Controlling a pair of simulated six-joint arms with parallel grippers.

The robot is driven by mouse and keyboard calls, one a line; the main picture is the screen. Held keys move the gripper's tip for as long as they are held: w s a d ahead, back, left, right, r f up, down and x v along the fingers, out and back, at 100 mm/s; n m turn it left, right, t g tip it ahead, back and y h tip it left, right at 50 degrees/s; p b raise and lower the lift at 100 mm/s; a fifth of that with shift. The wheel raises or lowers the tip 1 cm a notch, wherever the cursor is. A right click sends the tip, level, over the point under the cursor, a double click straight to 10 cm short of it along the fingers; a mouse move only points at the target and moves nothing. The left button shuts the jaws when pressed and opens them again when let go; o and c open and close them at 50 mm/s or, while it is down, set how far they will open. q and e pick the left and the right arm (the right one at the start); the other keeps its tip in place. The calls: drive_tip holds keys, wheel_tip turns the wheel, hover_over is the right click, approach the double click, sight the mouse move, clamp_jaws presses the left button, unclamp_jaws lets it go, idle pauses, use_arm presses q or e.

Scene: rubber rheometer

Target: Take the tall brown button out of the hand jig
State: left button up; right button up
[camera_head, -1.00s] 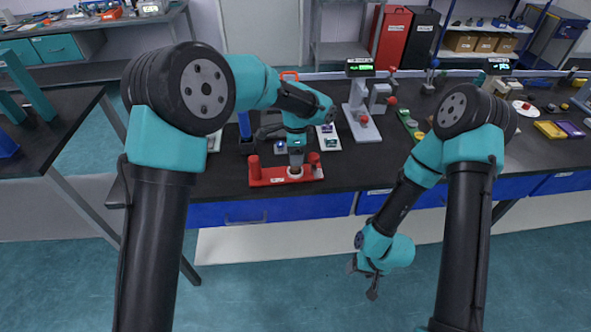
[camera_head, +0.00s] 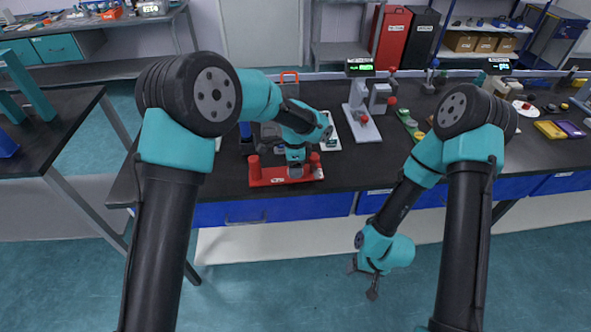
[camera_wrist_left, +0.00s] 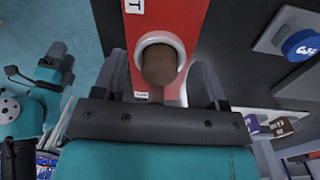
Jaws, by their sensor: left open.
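The hand jig (camera_head: 265,178) is a red block near the front edge of the black bench, with a red post at each end. In the left wrist view the jig (camera_wrist_left: 191,28) shows a white ring seat, and the tall brown button (camera_wrist_left: 158,64) stands in it. My left gripper (camera_head: 296,170) is over the middle of the jig and hides the button in the head view. In the left wrist view its fingers (camera_wrist_left: 162,85) are apart, one on each side of the button. My right gripper (camera_head: 370,280) hangs low in front of the bench, away from the jig.
A white device with a green display (camera_head: 360,70) stands behind and right of the jig. A blue-capped item (camera_wrist_left: 302,44) and small purple and brown blocks (camera_wrist_left: 262,124) lie right of the jig in the wrist view. Bare bench (camera_head: 345,177) lies right of the jig.

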use_arm(q)
drive_tip(key=c, duration=1)
drive_tip(key=shift+r, duration=0.2)
drive_tip(key=shift+r, duration=1.45)
drive_tip(key=shift+s+r, duration=0.2)
drive_tip(key=shift+s, duration=0.05)
drive_tip(key=s, duration=0.5)
drive_tip(key=s+r, duration=0.1)
drive_tip(key=s, duration=0.4)
drive_tip(key=s+a, duration=0.1)
drive_tip(key=s, duration=0.4)
drive_tip(key=shift+s+r, duration=0.2)
drive_tip(key=shift+s, duration=0.05)
